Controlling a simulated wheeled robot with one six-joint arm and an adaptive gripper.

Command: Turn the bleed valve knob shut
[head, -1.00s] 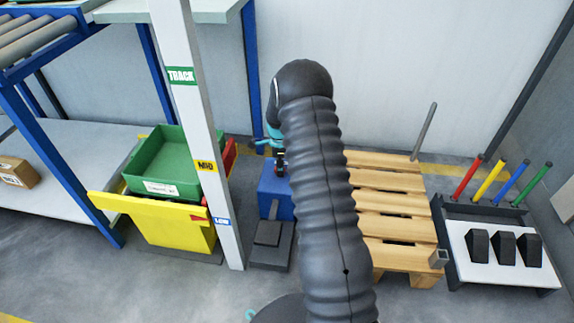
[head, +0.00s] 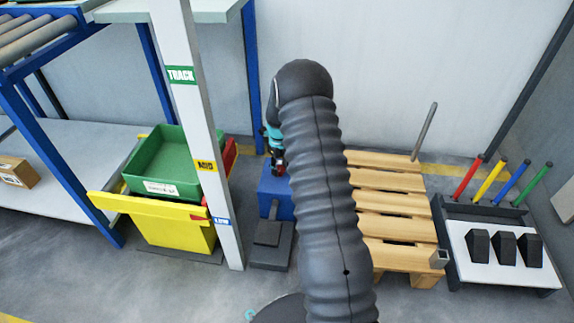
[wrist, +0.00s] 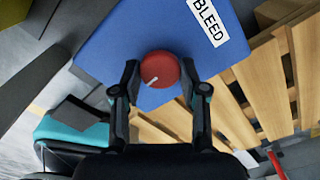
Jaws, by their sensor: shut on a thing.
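The bleed valve knob (wrist: 160,69) is a round red knob with a white pointer line, on top of a blue box (wrist: 118,35) with a white BLEED label (wrist: 212,20) in the wrist view. The pointer line runs toward the lower left in that view. My gripper (wrist: 160,80) is shut on the knob, one finger on each side. My dark arm covers part of the box there, and the knob is hard to make out.
A wooden pallet (head: 395,208) stands right of the box. A white post (head: 205,130), a yellow bin (head: 170,228) and a green bin (head: 165,165) stand to the left. A grey pedal-like block (head: 268,245) is in front. A rack with coloured handles (head: 500,235) is far right.

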